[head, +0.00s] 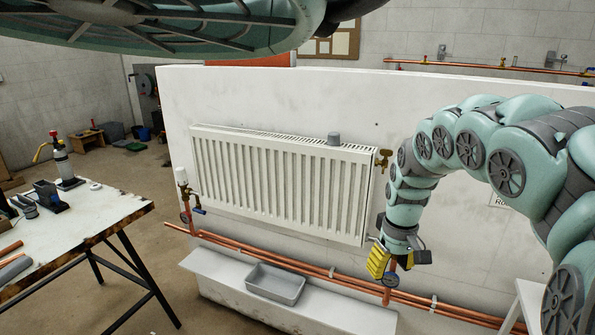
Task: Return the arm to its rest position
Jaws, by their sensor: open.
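My arm comes in from the right side of the head view and curves over and down in front of the white wall panel. My gripper (390,264) hangs at its end with yellow fingers pointing down. It is open, and I see nothing held in it. It is near the lower right corner of the white radiator (280,180), in front of the copper pipes. Part of the pipework behind my gripper is hidden.
A grey tray (275,284) sits on the white ledge (220,266) below the radiator. A brass valve (384,157) is at the radiator's upper right. Copper pipes (300,262) run along the wall. A workbench (90,220) with tools stands at left, with open floor behind it.

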